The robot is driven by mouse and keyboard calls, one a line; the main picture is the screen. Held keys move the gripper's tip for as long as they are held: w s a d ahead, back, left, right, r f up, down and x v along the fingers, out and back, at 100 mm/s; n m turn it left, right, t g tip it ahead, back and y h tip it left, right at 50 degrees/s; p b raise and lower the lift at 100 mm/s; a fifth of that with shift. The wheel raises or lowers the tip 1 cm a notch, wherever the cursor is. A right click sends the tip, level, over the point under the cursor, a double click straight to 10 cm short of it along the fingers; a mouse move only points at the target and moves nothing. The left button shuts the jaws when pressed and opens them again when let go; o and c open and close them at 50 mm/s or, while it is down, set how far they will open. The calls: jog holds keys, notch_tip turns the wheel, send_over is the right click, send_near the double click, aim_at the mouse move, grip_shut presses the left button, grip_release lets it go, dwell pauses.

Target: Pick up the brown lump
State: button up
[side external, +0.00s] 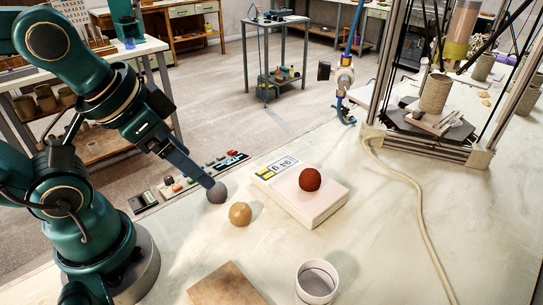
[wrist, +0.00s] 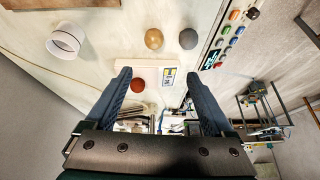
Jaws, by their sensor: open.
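A reddish-brown lump (side external: 310,179) rests on the white scale (side external: 320,212); in the wrist view the lump (wrist: 137,84) shows between my fingers, nearer the left one. A tan-brown lump (side external: 240,213) lies on the table left of the scale and appears beyond my fingertips in the wrist view (wrist: 154,39). A grey lump (side external: 217,193) lies beside it; in the side view my gripper's end overlaps it, while the wrist view shows it (wrist: 188,39) outside my fingers. My gripper (wrist: 157,75) is open and empty, its fingers wide apart.
A white cup (side external: 316,282) and a wooden board (side external: 228,285) lie at the table's front. A panel with coloured buttons (side external: 205,170) runs along the table edge. A delta clay printer (side external: 430,125) stands at the back right, with a pale cable (side external: 415,205).

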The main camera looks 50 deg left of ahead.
jog(key=w+a+m+g+y, duration=0.1)
jog(key=w+a+m+y, duration=0.2)
jog(key=a+m+y, duration=0.35)
jog(key=m+t, duration=0.6)
jog(key=m, duration=1.3)
send_over(308, 178)
jog(key=s+a, duration=0.2)
jog(key=a, duration=0.4)
notch_tip(308, 178, down, 4)
jog(key=r, duration=0.1)
jog(key=d+f+m, duration=0.1)
jog(key=d+f+m+t, duration=0.1)
jog(key=d, duration=0.1)
jog(key=d+f+m, duration=0.1)
jog(key=shift+w+d+f+m+t+h, duration=0.2)
jog(key=shift+d+f+m+t+h, duration=0.15)
jog(key=shift+f+t, duration=0.05)
jog(key=d+f+m, duration=0.1)
jog(key=s+d+f, duration=0.1)
jog(key=shift+s+d+f+m+h, duration=0.1)
jog(key=shift+d+f+m+h, duration=0.1)
jog(key=shift+f+m+h, duration=0.2)
jog(key=shift+x, duration=2.45)
